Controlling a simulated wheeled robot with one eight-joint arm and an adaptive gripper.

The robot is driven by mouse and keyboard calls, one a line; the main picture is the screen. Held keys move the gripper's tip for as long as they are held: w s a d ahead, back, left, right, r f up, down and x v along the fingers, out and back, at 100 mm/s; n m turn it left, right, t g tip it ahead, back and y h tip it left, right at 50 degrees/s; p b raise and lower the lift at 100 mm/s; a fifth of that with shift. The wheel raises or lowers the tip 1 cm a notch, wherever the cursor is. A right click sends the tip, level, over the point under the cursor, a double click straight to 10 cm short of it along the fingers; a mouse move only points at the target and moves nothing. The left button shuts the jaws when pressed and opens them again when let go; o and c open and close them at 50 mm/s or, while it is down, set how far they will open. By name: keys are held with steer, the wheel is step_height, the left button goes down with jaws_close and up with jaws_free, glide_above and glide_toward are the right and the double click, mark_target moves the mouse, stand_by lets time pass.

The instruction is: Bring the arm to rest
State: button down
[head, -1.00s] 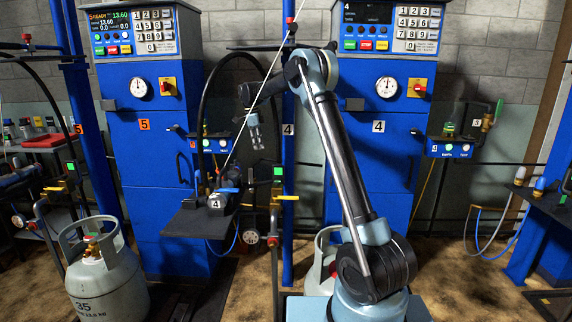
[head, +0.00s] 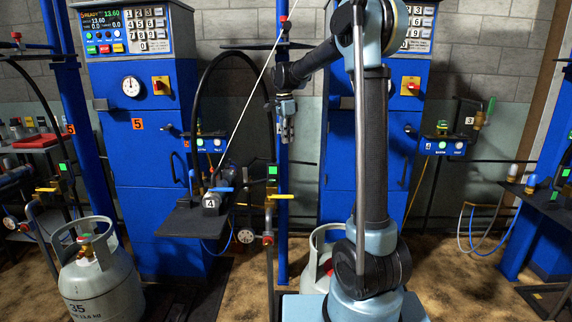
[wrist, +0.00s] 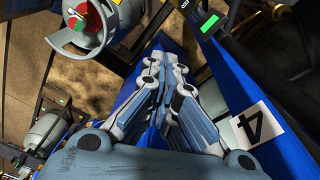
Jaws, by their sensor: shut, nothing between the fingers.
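My gripper (head: 286,130) hangs fingers down from my raised arm, in front of the blue post left of the right-hand cabinet in the head view. It is shut and empty. In the wrist view my gripper (wrist: 166,75) shows its jointed fingers close together, with nothing between them. My arm stands nearly upright on its base, its upper part running past the top edge of the head view. It hides much of the right-hand blue cabinet (head: 340,170).
A gas cylinder (head: 100,275) stands front left, and another cylinder (head: 322,240) is partly hidden behind my arm. A dark shelf (head: 190,222) with a valve fitting juts from the left cabinet (head: 150,190). A blue post (head: 283,235) and a hose (head: 205,75) are close to my gripper.

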steer(key=s+d+f+n, duration=0.1)
steer(key=s+d+n, duration=0.1)
steer(key=s+d, duration=0.35)
steer(key=s+d+f+n+t, duration=0.1)
steer(key=s+d+n, duration=0.15)
steer(key=s, duration=0.65)
steer(key=s+d+n, duration=0.2)
steer(key=s+d, duration=0.3)
steer(key=s, duration=0.2)
steer(key=s+d+f+n, duration=0.2)
steer(key=s+f+n, duration=0.1)
steer(key=s+f, duration=0.5)
steer(key=s+d+f+n+t, duration=0.1)
steer(key=s+d+f+n, duration=0.2)
steer(key=s+f, duration=0.5)
steer(key=s+n, duration=0.1)
steer(key=s, duration=0.2)
steer(key=shift+s+f+y, duration=0.2)
steer(key=shift+s+y, duration=0.15)
steer(key=shift+y, duration=0.05)
steer(key=shift+d, duration=0.1)
steer(key=shift+w+f, duration=0.2)
steer(key=shift+w, duration=0.25)
